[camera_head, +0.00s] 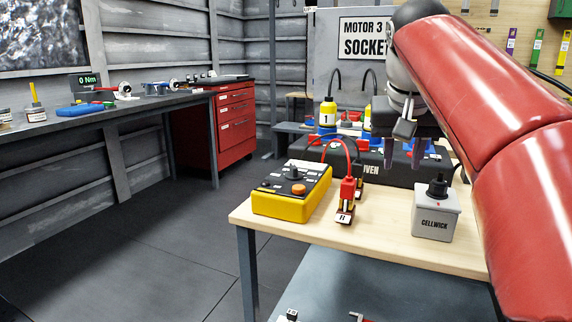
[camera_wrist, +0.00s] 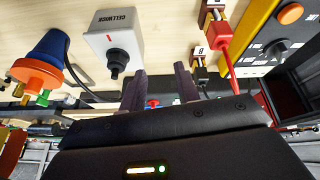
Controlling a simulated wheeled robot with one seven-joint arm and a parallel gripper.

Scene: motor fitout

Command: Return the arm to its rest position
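My red arm (camera_head: 485,100) comes in from the right in the head view and reaches over the wooden table. My gripper (camera_head: 403,158) points down above the table, in front of the dark case at the back. In the wrist view the two dark fingers of my gripper (camera_wrist: 160,78) stand apart with nothing held between them. The grey CELLWICK box (camera_head: 436,215) with a black knob stands on the table, right of and nearer than my gripper. It also shows in the wrist view (camera_wrist: 115,38), clear of the fingers.
On the wooden table (camera_head: 375,235) are a yellow control box (camera_head: 290,192) and a red clamp (camera_head: 346,195) with cables. A workbench (camera_head: 130,110) and red drawers (camera_head: 236,120) are at left; the floor between is clear.

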